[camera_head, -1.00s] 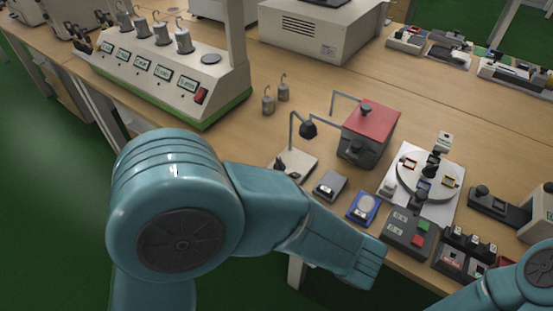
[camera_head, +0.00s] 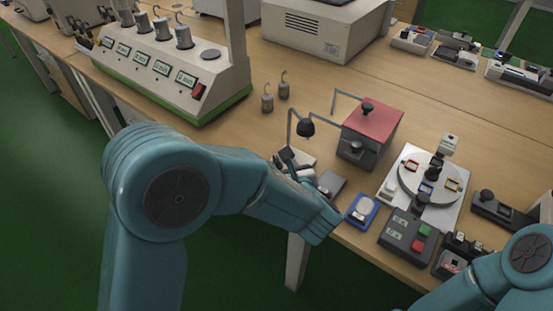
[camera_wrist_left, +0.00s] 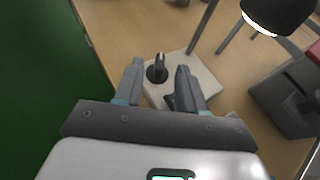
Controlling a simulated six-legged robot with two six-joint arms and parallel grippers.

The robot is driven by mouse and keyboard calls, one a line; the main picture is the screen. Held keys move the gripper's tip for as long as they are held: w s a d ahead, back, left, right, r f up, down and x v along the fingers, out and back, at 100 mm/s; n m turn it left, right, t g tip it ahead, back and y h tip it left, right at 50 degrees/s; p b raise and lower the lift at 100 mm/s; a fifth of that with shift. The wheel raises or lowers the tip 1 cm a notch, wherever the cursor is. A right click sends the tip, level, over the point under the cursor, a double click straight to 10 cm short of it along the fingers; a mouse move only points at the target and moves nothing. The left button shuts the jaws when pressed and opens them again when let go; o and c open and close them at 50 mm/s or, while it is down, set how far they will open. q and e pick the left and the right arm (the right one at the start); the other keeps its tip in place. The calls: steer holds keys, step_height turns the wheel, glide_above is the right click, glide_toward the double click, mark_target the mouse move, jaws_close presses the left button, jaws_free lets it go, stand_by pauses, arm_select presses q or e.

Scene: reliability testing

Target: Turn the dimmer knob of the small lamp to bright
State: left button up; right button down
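The small lamp has a black shade (camera_head: 306,128) on a thin post and a cream base (camera_head: 303,157) near the table's front edge. In the left wrist view the shade (camera_wrist_left: 278,14) is at the top right with a bright rim underneath. The black dimmer knob (camera_wrist_left: 157,70) with an upright grip stands on the cream base (camera_wrist_left: 205,84). My left gripper (camera_wrist_left: 159,84) is open, its two fingers apart with the knob showing between and beyond their tips. In the head view my left gripper (camera_head: 285,163) covers part of the base. My right gripper is outside both views.
A grey scale (camera_head: 331,184), a blue-framed device (camera_head: 361,211) and a button box (camera_head: 406,235) line the front edge right of the lamp. A red-topped box (camera_head: 371,131) stands behind. Two small weights (camera_head: 267,102) stand further back. Bare table lies left of the lamp.

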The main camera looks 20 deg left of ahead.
mark_target(277, 159)
arm_select(q)
steer(key=x, duration=0.5)
steer(key=shift+d, duration=0.1)
jaws_close()
steer(key=shift+n, duration=0.3)
steer(key=n+g+y, duration=0.2)
steer(key=shift+n+g+y+p, duration=0.3)
steer(key=shift+p, duration=0.05)
steer(key=shift+n+g+y+p, duration=0.5)
steer(key=shift+n+g+y, duration=0.4)
steer(key=shift+n+g, duration=0.5)
